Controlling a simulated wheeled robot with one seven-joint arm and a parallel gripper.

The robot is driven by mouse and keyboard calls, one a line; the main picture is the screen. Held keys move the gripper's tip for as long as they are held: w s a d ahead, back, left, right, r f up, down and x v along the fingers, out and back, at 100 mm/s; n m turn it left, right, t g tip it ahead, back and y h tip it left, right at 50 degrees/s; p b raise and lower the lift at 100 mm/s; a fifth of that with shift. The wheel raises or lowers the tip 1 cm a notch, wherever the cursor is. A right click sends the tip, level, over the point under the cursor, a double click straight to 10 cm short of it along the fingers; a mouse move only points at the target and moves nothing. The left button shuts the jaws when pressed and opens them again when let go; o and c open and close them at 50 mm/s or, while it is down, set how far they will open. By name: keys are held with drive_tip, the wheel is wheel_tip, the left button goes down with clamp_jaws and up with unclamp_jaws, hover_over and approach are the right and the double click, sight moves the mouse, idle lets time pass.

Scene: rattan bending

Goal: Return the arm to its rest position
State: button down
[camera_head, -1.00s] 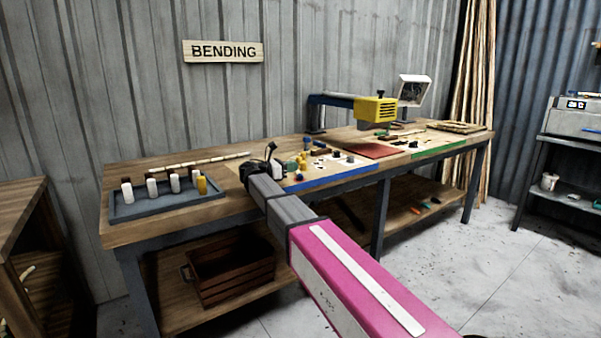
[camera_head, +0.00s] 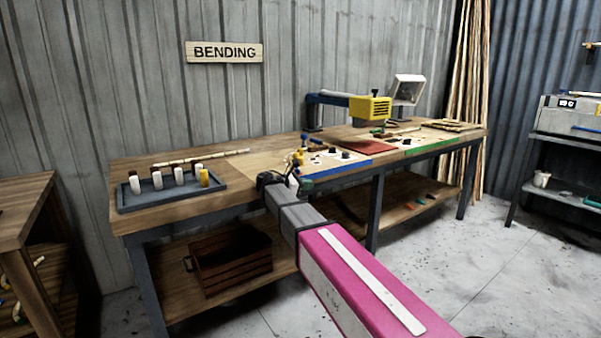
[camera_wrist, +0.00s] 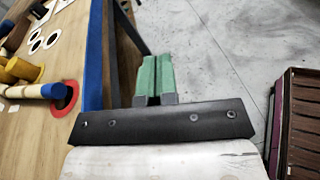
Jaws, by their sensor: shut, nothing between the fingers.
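My arm reaches forward from the lower right in the head view, with a pink link and grey segments. My gripper (camera_head: 306,187) is at the front edge of the wooden workbench (camera_head: 240,187), beside the blue-edged work area. In the wrist view its two green fingers (camera_wrist: 154,76) are pressed together with nothing between them. They appear in front of the grey floor, just right of the blue strip (camera_wrist: 94,60). The black wrist part hides some of the bench top behind it in the head view.
A grey tray (camera_head: 171,198) with several small bottles stands on the bench's left. A yellow-headed bench machine (camera_head: 369,109) stands at the back. A wooden crate (camera_head: 230,262) is on the lower shelf. A metal shelf unit (camera_head: 545,155) stands right; open floor lies between.

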drive_tip(key=s+d+f+m+g+y, duration=0.25)
drive_tip(key=s+d+f+m, duration=0.35)
drive_tip(key=f, duration=0.4)
drive_tip(key=s+d+f+m+g+y, duration=0.2)
drive_tip(key=s+d+f+m+y, duration=0.15)
drive_tip(key=s+d+f, duration=0.55)
drive_tip(key=s+d+f+m+g+y, duration=0.1)
drive_tip(key=s+f+m+g+y, duration=0.1)
drive_tip(key=s+f+m+y, duration=0.6)
drive_tip(key=s+f+m, duration=0.2)
drive_tip(key=s+m, duration=0.1)
drive_tip(key=s, duration=0.2)
drive_tip(key=shift+s+d, duration=0.2)
drive_tip(key=shift+s, duration=0.2)
